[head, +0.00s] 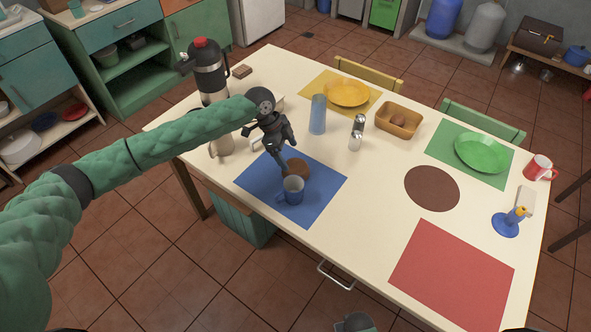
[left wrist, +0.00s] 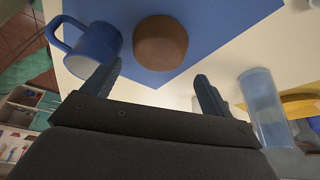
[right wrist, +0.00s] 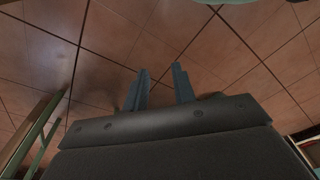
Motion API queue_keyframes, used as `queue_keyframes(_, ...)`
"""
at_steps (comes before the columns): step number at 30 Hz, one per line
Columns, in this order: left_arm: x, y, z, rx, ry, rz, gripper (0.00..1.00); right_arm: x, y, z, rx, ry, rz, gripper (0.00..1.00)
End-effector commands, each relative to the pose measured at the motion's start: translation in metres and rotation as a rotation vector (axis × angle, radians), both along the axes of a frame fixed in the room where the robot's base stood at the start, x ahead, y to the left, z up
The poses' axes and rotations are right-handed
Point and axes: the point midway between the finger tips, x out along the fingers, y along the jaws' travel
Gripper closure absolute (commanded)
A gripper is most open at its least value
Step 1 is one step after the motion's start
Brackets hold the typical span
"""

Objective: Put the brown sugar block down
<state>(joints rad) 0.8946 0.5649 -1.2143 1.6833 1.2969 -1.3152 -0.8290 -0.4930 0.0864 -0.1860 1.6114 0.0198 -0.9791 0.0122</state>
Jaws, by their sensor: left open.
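The brown sugar block (head: 299,168), a short round piece, rests on the blue placemat (head: 254,181), just behind the blue mug (head: 292,190). The left wrist view shows the block (left wrist: 160,43) beyond the fingertips, with the mug (left wrist: 93,45) to its left. My left gripper (head: 284,164) is open, pointing down close to the block. Its fingers (left wrist: 157,80) are spread with nothing between them; whether one touches the block I cannot tell. My right gripper (right wrist: 162,76) has a gap between its fingers and is empty, over the floor tiles.
A blue glass (head: 318,114) and a shaker (head: 357,132) stand right of my left gripper. A dark flask (head: 208,68) and a beige jug (head: 221,145) stand left. A brown round mat (head: 432,188) and red placemat (head: 452,275) lie bare at right.

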Motion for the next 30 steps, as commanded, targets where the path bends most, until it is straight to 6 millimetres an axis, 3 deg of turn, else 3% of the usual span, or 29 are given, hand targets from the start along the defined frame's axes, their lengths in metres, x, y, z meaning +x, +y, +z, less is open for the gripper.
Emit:
queue_keyframes(11,-0.003,-0.009,-0.025,0.001,0.003,0.003,0.14,-0.005,-0.008,-0.029,-0.010,-0.015,0.005,0.74)
queue_keyframes(21,-0.006,-0.017,-0.055,0.001,0.002,0.003,0.14,-0.019,-0.022,-0.070,-0.023,-0.040,0.013,0.74)
queue_keyframes(30,-0.007,-0.021,-0.067,0.000,0.001,0.004,0.14,-0.022,-0.026,-0.081,-0.025,-0.050,0.015,0.74)
